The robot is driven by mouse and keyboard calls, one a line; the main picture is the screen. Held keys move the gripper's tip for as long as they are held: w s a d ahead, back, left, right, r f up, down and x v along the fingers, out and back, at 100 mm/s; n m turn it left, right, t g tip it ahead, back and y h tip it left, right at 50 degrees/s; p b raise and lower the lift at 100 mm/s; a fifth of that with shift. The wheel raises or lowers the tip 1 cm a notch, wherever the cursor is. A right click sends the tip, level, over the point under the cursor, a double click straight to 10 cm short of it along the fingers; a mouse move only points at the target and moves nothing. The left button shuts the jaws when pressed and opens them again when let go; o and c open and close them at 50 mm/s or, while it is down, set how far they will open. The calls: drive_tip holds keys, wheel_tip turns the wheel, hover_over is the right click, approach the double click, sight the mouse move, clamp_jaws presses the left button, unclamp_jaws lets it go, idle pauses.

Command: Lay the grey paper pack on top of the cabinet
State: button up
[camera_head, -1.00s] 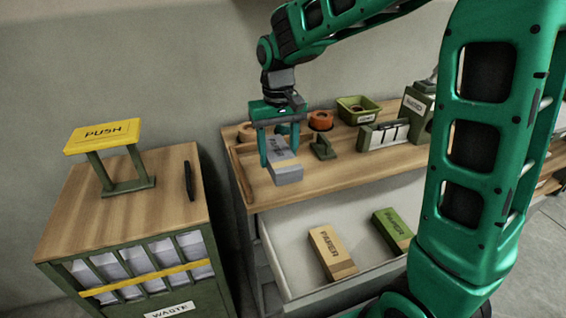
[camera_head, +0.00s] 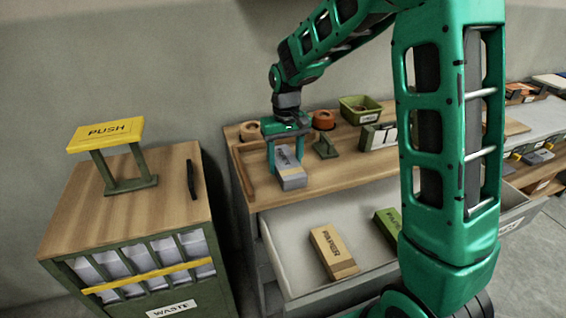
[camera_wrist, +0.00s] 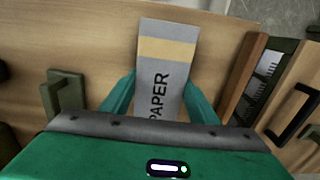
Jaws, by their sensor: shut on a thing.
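The grey paper pack (camera_head: 291,177), with a pale yellow band and the word PAPER, is between the fingers of my gripper (camera_head: 286,158). In the wrist view the pack (camera_wrist: 168,65) lies lengthwise between the two green fingers (camera_wrist: 160,98), which are shut on its sides. The pack is low over the front left part of the wooden cabinet top (camera_head: 340,176), above an open drawer. I cannot tell whether its underside touches the wood. My gripper hides part of the pack.
A small green stand (camera_head: 326,147), an orange roll (camera_head: 323,119) and a green tray (camera_head: 359,109) stand close by on the top. The open drawer (camera_head: 292,228) holds a tan pack (camera_head: 332,250) and a green pack (camera_head: 388,226). A waste cabinet (camera_head: 170,215) stands left.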

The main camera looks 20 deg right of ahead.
sight(285, 161)
drive_tip(key=shift+f, duration=0.1)
drive_tip(key=o, duration=1.3)
wheel_tip(285, 161, up, 12)
drive_tip(key=shift+r, duration=0.15)
drive_tip(key=s+d+f+m, duration=0.1)
drive_tip(key=s+d+m, duration=0.1)
drive_tip(key=s+d, duration=0.8)
drive_tip(key=s+d+m, duration=0.3)
drive_tip(key=s+d, duration=0.3)
drive_tip(key=s, duration=0.8)
drive_tip(key=shift+m, duration=0.7)
drive_tip(key=s+f, duration=0.1)
drive_tip(key=s, duration=0.2)
drive_tip(key=s+f, duration=0.1)
drive_tip(key=s, duration=0.2)
drive_tip(key=s+d+f, duration=0.1)
drive_tip(key=s, duration=0.2)
drive_tip(key=shift+s+f, duration=0.25)
drive_tip(key=shift+s, duration=0.1)
